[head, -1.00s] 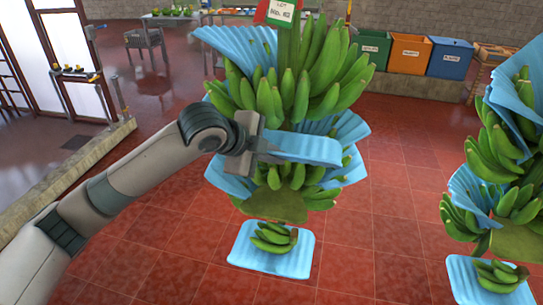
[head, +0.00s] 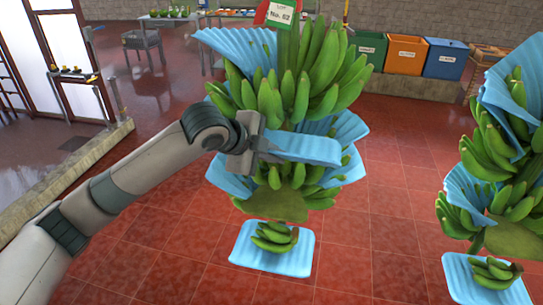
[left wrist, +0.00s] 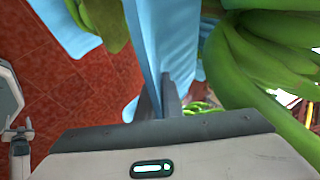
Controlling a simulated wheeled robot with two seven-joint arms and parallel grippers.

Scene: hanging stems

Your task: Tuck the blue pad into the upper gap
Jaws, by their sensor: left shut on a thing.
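My left gripper (head: 262,148) is shut on the near end of a blue pad (head: 308,149). The pad points right, roughly level, across the front of the middle of the near banana stem, between its upper hand (head: 300,90) and lower hand (head: 290,180) of green bananas. I cannot tell whether it touches the fruit. In the left wrist view the fingers (left wrist: 160,97) grip the pad (left wrist: 165,35), with bananas (left wrist: 255,70) close on the right. Other blue pads (head: 235,50) are in the stem. My right gripper is out of view.
A second banana stem (head: 500,165) with blue pads hangs at the right. Below the near stem, a blue mat (head: 297,264) with bananas lies on the red tiled floor. Green, orange and blue bins (head: 407,54) stand at the back. Floor between the stems is clear.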

